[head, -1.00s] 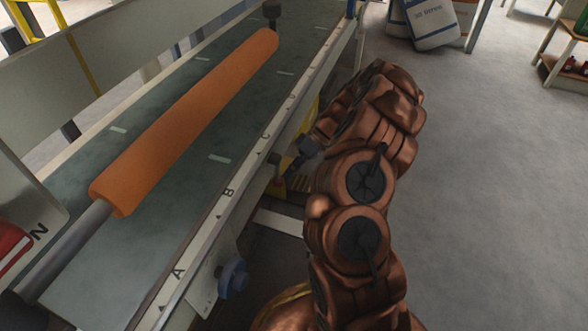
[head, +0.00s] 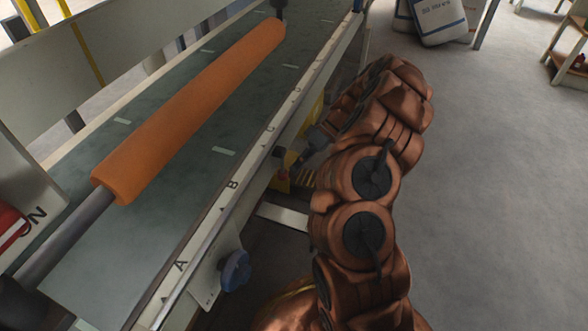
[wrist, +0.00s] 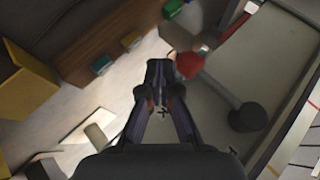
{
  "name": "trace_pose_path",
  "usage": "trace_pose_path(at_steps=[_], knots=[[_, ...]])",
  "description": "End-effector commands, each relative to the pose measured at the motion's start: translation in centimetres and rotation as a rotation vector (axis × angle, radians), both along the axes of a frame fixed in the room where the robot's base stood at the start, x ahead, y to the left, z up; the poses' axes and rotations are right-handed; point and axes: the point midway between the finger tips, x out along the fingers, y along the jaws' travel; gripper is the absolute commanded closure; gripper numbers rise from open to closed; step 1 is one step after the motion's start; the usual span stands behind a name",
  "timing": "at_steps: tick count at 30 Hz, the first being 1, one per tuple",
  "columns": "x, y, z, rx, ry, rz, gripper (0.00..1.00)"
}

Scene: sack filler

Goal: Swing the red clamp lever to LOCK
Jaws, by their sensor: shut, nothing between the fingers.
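In the wrist view, a red rounded part (wrist: 190,66) with a grey bar (wrist: 220,92) leads to a dark round knob (wrist: 247,117); I take this to be the clamp lever. My gripper (wrist: 165,70) is shut and empty, its fingertips just left of the red part. I cannot tell whether they touch. In the head view, my gripper (head: 298,166) is beside the machine's side rail, mostly hidden by my arm. A small red part (head: 283,174) on yellow and a dark knob (head: 278,152) show there. No LOCK mark is readable.
An orange roller (head: 190,110) lies over the grey-green bed (head: 150,230). The pale side rail (head: 213,217) carries letters, and a blue knob (head: 235,271) sticks out below it. Sacks (head: 440,18) lie at the back. The floor (head: 490,180) to the right is clear.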

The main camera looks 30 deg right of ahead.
Motion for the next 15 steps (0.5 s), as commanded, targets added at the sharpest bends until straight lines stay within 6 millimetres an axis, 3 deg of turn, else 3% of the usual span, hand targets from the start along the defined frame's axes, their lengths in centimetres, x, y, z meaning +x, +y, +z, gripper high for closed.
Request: trace_pose_path(at_steps=[15], knots=[[0.9,-5.2,0.3,0.001,0.006,-0.001,1.0]])
